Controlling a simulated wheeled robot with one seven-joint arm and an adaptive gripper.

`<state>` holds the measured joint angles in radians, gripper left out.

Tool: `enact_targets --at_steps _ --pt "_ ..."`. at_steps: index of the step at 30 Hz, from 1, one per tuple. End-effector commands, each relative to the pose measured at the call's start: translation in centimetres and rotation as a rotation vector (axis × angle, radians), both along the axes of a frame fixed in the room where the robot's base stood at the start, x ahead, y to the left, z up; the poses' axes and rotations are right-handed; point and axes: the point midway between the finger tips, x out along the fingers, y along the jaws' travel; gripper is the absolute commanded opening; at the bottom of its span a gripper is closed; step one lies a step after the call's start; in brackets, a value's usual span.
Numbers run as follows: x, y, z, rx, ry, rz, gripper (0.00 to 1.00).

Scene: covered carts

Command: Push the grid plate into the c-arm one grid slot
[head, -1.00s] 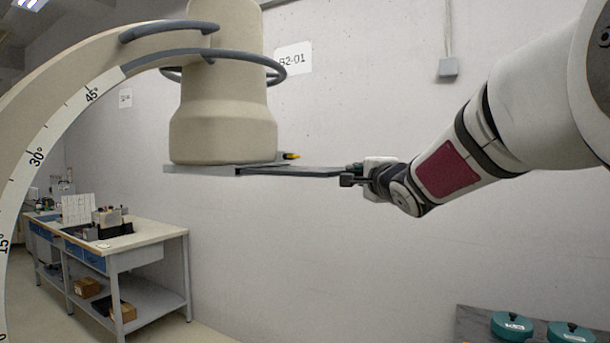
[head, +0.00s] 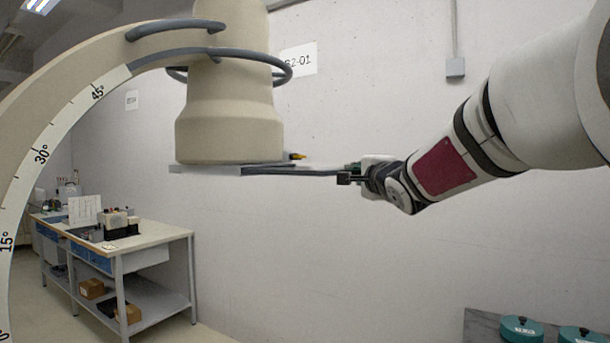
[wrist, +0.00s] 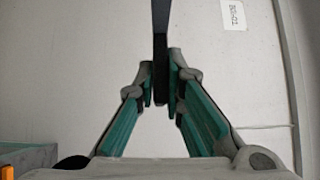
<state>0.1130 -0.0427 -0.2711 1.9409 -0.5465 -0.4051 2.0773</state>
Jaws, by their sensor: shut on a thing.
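The c-arm one (head: 60,118) has a beige housing (head: 228,130) with a flat grey slot part (head: 205,169) under it. The dark grid plate (head: 300,171) lies level, its left end at the slot part under the housing and its right end at my gripper (head: 348,175). How deep its left end sits is hidden. In the wrist view the plate shows edge-on as a dark strip (wrist: 160,45), running down between the fingers of my gripper (wrist: 160,88). The gripper is shut on the plate's outer end.
A small yellow-tipped part (head: 297,156) sticks out beside the slot, just above the plate. A workbench (head: 150,238) stands at the lower left, and teal round containers (head: 522,329) at the lower right. The wall (head: 330,250) is behind.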

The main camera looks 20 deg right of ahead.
Motion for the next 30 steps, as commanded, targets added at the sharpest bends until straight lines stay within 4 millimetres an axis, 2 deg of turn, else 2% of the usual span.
enact_targets --at_steps 30 --pt "1.8 1.4 0.2 0.0 -0.005 0.001 0.0"
